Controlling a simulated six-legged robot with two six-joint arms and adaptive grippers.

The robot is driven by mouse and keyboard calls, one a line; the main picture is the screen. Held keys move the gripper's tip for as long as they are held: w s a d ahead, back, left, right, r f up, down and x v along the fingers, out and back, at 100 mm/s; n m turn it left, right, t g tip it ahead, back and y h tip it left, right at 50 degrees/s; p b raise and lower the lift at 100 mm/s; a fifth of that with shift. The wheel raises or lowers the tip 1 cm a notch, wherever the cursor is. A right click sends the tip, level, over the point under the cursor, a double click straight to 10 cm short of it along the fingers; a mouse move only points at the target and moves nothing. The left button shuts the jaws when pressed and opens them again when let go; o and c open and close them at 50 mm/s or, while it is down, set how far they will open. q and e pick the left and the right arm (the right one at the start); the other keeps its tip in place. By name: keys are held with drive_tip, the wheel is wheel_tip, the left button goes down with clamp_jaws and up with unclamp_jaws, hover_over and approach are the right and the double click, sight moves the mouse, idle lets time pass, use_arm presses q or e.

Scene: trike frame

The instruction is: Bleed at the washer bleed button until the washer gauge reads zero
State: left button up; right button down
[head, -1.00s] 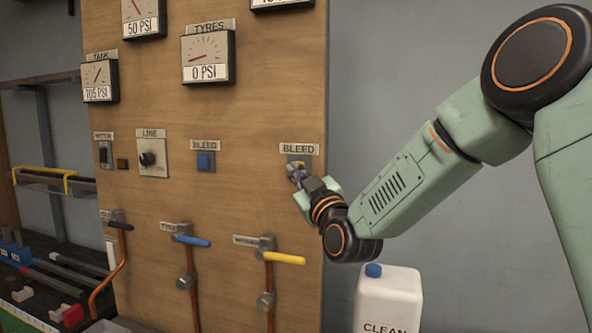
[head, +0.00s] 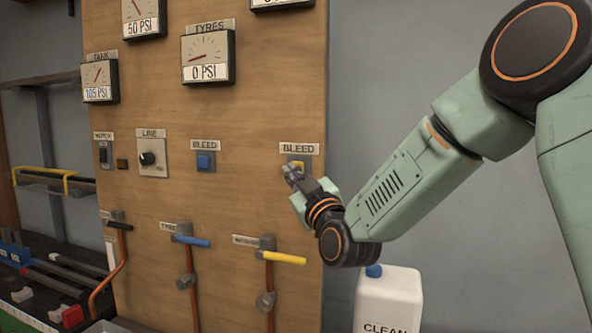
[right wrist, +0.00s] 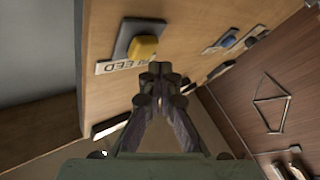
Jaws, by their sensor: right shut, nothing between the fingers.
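The yellow bleed button (head: 299,164) sits on a grey plate under a BLEED label on the right of the wooden panel. It also shows in the right wrist view (right wrist: 145,47), uncovered. My right gripper (head: 290,174) is shut and empty, just in front of and below the button. In the right wrist view its fingertips (right wrist: 160,70) appear beside the button, with no clear contact. A gauge (head: 283,4) above is cut off by the top edge; its full reading and name are hidden. My left gripper is out of view.
A blue bleed button (head: 205,161) sits to the left. The TYRES gauge (head: 208,57) reads 0 PSI. Blue (head: 191,241) and yellow (head: 284,258) valve levers stick out below. A white bottle (head: 388,300) stands at lower right.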

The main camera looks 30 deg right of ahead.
drive_tip(key=shift+s+a, duration=0.1)
drive_tip(key=s+a, duration=0.3)
drive_tip(key=shift+a+b, duration=0.25)
drive_tip(key=shift+b, duration=0.15)
drive_tip(key=shift+s, duration=0.1)
idle(0.4)
